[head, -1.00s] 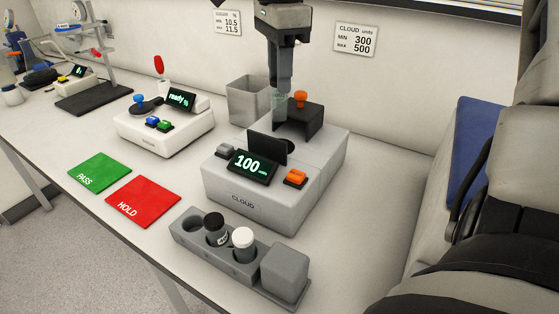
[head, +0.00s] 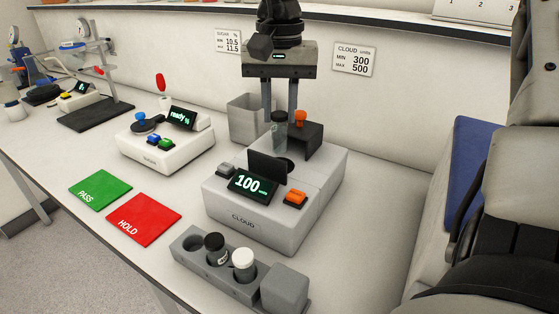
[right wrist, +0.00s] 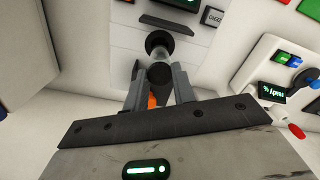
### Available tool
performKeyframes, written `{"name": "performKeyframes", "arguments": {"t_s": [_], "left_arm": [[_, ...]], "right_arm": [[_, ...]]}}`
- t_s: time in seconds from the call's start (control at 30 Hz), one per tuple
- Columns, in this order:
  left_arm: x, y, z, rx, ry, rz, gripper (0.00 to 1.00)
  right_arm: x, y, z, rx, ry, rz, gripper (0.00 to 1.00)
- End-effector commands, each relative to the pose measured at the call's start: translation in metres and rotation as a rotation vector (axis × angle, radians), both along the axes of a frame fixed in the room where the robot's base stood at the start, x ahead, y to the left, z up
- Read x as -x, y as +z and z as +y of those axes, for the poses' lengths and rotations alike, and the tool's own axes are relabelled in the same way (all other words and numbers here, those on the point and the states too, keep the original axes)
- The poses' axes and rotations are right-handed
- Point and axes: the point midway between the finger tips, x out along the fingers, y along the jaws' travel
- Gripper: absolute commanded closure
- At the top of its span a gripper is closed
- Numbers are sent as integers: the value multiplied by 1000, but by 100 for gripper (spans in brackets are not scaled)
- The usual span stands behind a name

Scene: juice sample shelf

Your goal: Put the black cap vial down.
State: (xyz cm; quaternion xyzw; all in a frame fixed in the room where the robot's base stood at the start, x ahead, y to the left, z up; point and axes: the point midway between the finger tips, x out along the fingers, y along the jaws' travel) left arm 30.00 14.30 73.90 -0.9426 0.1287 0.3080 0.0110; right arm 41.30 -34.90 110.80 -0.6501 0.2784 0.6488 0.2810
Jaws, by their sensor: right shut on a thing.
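My right gripper (head: 279,112) hangs above the cloud meter (head: 245,215), fingers pointing down. It is shut on a clear vial with a dark cap (head: 279,116), which is upright between the fingertips. In the right wrist view the dark cap (right wrist: 160,73) shows between the fingers (right wrist: 158,88), with the meter's dark round well (right wrist: 158,42) close by. The vial's lower end appears above the well; the exact gap is unclear. Another black-capped vial (head: 215,246) stands in the grey rack (head: 190,257) beside a white-capped vial (head: 243,262). My left gripper is not in view.
The meter reads 100 and has a dark upright flap (head: 267,166) and an orange button (head: 295,197). A grey bin (head: 245,117) stands behind it. The green PASS mat (head: 100,190) and red HOLD mat (head: 144,219) are bare. A white sugar meter (head: 150,150) stands left.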

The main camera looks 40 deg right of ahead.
Motion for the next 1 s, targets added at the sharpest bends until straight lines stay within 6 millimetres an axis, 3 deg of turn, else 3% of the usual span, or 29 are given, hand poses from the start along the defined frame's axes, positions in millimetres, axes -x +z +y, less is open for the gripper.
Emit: {"name": "performKeyframes", "arguments": {"t_s": [0.1,0.5,0.93,0.97,1.0], "left_arm": [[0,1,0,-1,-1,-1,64],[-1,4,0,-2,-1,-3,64],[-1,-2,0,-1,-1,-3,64],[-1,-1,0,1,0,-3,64],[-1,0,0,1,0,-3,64]], "right_arm": [[1,-23,0,-1,0,4,97],[0,-70,0,-1,-3,2,97],[0,-79,0,-1,-3,-1,97],[0,-79,0,-1,-3,-1,72],[0,-78,0,-1,-3,-1,60]]}}
